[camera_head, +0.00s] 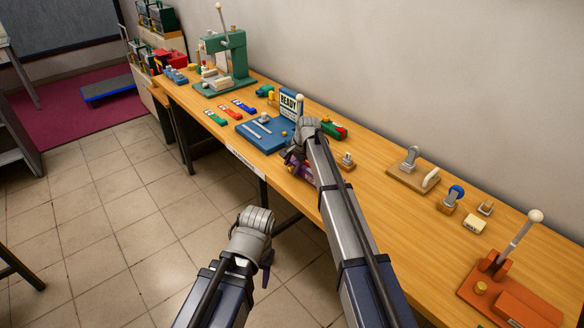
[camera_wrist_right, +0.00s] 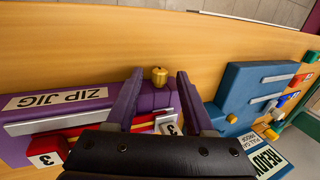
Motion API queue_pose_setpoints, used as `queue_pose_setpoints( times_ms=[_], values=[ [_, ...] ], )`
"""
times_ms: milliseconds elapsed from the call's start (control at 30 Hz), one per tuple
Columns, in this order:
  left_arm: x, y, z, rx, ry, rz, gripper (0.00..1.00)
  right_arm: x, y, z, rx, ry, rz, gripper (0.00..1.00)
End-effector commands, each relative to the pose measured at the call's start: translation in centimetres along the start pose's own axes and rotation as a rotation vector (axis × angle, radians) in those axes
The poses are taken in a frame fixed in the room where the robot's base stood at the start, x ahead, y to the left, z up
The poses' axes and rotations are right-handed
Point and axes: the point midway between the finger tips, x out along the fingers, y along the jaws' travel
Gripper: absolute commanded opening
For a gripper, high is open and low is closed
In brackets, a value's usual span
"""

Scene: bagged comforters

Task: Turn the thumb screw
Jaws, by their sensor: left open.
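A small brass knob, which looks like the thumb screw (camera_wrist_right: 159,76), stands at the edge of the purple zip jig (camera_wrist_right: 85,98) in the right wrist view. My right gripper (camera_wrist_right: 159,88) is open, with one finger to each side of the knob. The fingers look apart from it, though I cannot tell how deep the knob sits between them. In the head view my right gripper (camera_head: 294,160) is over the front edge of the bench and my arm hides most of the jig. My left gripper (camera_head: 266,272) is open and empty, above the floor in front of the bench.
A blue fixture (camera_head: 258,134) with a READY sign (camera_head: 290,106) lies beside the jig. A green press (camera_head: 228,62) stands at the far end of the wooden bench (camera_head: 375,205). An orange lever press (camera_head: 505,290) stands at the near end. A wall runs behind.

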Motion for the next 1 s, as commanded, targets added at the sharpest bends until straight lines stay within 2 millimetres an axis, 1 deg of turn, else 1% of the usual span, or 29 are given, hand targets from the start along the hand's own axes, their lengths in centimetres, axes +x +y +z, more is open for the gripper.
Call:
queue_pose_setpoints(
  times_ms=[33, 400, 467, 833, 933, 1000],
  values=[
    [0.0, 0.0, 0.0, 0.0, 0.0, 0.0, 0.55, 0.0, 0.0, 0.0, 0.0, 0.0, 0.0, 0.47],
    [0.0, 0.0, 0.0, 0.0, 0.0, 0.0, 0.55, 0.0, 0.0, 0.0, 0.0, 0.0, 0.0, 0.05],
    [0.0, 0.0, 0.0, 0.0, 0.0, 0.0, 0.55, 0.0, 0.0, 0.0, 0.0, 0.0, 0.0, 0.0],
    [-0.2, 0.0, 0.0, 0.0, 0.0, 0.0, 0.55, 0.0, -0.2, -0.1, -0.001, -0.001, 0.015, 0.0],
    [-1.1, -0.1, 0.1, 0.0, 0.0, 0.0, 0.55, -0.1, -0.9, -0.2, -0.003, -0.001, 0.094, 0.0],
    [-1.6, -0.1, 0.1, 0.0, 0.0, 0.0, 0.55, 0.0, -1.3, -0.3, -0.004, -0.002, 0.18, 0.0]
  ],
)
